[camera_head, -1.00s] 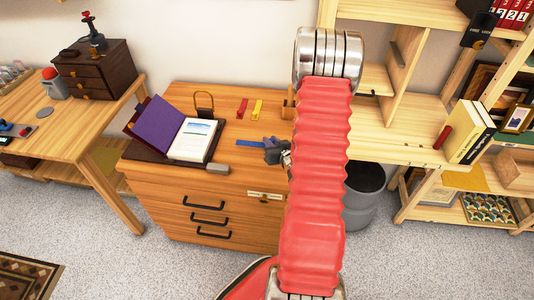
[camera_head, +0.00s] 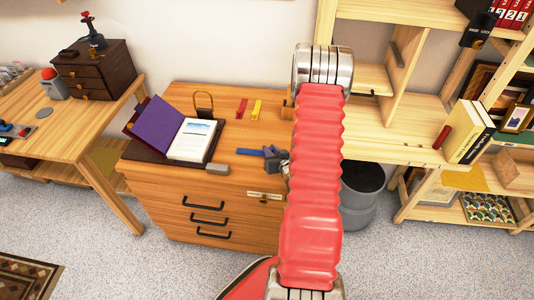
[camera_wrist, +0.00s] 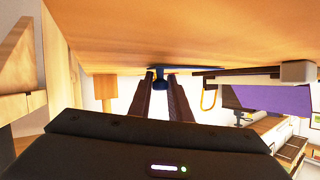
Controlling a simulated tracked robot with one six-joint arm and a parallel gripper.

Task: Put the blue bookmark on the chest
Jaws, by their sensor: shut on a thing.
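The blue bookmark (camera_head: 249,152) is a flat blue strip over the top of the orange wooden chest of drawers (camera_head: 165,215). It has a blue knob-like part (camera_wrist: 161,81) between my fingertips in the wrist view. My gripper (camera_head: 272,156) is shut on it, low over the chest top, at the strip's right end. In the wrist view the gripper's (camera_wrist: 161,84) dark fingers reach up to it, with the wooden surface above. I cannot tell whether the strip touches the wood. A small dark brown chest (camera_head: 95,68) with drawers stands on the left desk.
An open purple book (camera_head: 158,124) lies on a dark board left of the bookmark. Red (camera_head: 242,108) and yellow (camera_head: 257,109) strips lie behind it, near a brass ring stand (camera_head: 204,101). A grey bin (camera_head: 362,195) stands to the right. My arm hides the chest's right side.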

